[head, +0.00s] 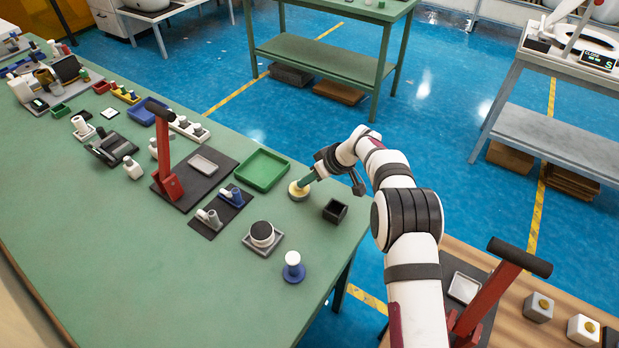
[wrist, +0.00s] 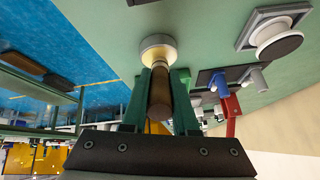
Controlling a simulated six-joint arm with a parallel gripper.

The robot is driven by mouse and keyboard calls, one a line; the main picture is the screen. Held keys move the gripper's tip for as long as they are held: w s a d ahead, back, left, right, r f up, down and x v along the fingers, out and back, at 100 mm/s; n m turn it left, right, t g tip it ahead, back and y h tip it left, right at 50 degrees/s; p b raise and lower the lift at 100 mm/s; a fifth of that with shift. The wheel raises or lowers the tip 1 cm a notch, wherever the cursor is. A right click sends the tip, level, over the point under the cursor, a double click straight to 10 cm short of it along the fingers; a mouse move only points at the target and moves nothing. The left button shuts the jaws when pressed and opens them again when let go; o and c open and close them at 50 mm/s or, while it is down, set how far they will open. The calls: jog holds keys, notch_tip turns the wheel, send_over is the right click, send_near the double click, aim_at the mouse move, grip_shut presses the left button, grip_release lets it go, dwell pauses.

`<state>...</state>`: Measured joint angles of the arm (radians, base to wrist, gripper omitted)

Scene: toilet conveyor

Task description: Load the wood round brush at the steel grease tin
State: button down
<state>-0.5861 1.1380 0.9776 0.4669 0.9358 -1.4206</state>
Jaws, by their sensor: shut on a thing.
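The steel grease tin (head: 299,196) is a low round grey tin with yellow in its top, standing near the right edge of the green bench. It also shows in the wrist view (wrist: 156,41) just beyond the fingertips. My gripper (head: 306,181) has green fingers and reaches down at a slant over the tin. In the wrist view my gripper (wrist: 160,80) is shut on the wood round brush (wrist: 160,94), whose brown handle lies between the fingers. The brush's head end meets the tin's yellow top; I cannot tell how deep it sits.
A small dark open box (head: 335,211) stands right beside the tin, and a green tray (head: 263,170) lies to its left. A black-topped round piece on a plate (head: 262,238) and a blue-and-white knob (head: 293,268) stand nearer. The red lever press (head: 168,165) stands farther left.

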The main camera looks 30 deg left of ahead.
notch_tip(320, 180, up, 7)
jog(key=shift+f, duration=0.1)
dwell(0.4)
jog(key=shift+w+d+r, duration=0.1)
jog(key=shift+d+r, duration=0.1)
jog(key=w+d+r+m+t+h, duration=0.1)
jog(key=w+d+r+m+t, duration=0.15)
jog(key=d+r, duration=0.65)
jog(key=w+d+r+m+t, duration=0.15)
jog(key=d+r+m, duration=0.3)
jog(key=d, duration=0.75)
jog(key=s+d+r+m+h, duration=0.1)
jog(key=s+d+r+m, duration=0.1)
jog(key=d, duration=0.5)
jog(key=s+d+r+m+t+h, duration=0.1)
jog(key=s+d+r+m, duration=0.1)
jog(key=s+d, duration=0.3)
jog(key=s+d+r+m+t+h, duration=0.1)
jog(key=s+d+r+m, duration=0.2)
jog(key=d, duration=0.6)
jog(key=shift+s+d+h, duration=0.15)
jog(key=shift+s+h, duration=0.15)
jog(key=shift+s, duration=0.3)
